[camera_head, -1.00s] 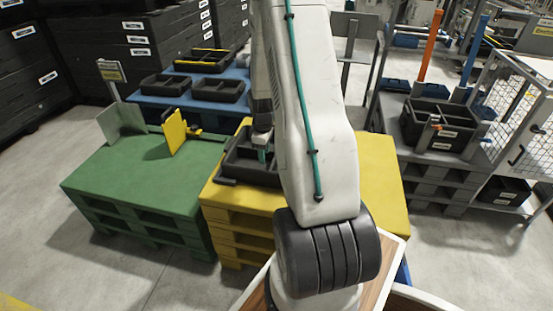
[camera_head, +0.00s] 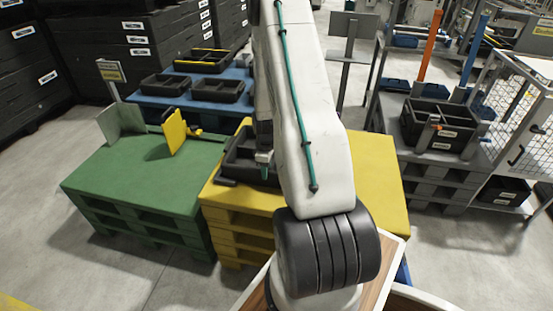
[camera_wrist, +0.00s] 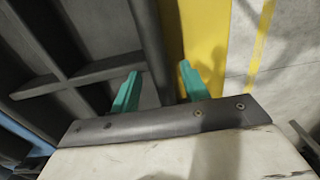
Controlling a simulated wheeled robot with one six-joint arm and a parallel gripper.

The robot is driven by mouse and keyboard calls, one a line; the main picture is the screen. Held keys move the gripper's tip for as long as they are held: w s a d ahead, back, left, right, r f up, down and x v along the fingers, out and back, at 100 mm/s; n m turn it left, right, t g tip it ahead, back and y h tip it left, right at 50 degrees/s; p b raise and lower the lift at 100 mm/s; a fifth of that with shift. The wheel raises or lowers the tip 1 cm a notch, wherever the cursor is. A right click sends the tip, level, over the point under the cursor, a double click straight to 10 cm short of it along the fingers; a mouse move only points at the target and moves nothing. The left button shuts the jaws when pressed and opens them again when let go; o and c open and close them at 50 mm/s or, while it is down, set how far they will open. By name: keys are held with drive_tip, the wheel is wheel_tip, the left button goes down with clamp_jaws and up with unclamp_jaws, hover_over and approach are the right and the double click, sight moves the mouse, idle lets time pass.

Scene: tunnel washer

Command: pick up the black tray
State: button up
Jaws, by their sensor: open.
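The black tray (camera_head: 236,152) lies on the yellow pallet stack, partly hidden behind my arm in the head view. In the wrist view its dividers and side wall (camera_wrist: 95,70) fill the upper left. My gripper (camera_wrist: 159,68) is open, with its two green fingers on either side of the tray's outer wall. The left finger is on the inner side and the right finger is on the outer side, over yellow. I cannot tell whether either finger touches the wall. In the head view my gripper (camera_head: 263,160) is low at the tray, its fingertips hidden.
The yellow pallet stack (camera_head: 375,170) has bare room on the right. A green pallet stack (camera_head: 140,170) with a yellow plate (camera_head: 174,132) stands on the left. More black trays (camera_head: 218,90) lie on a blue pallet behind. A black bin (camera_head: 440,125) stands on the right.

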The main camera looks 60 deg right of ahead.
drive_tip(key=shift+f, duration=0.1)
clamp_jaws()
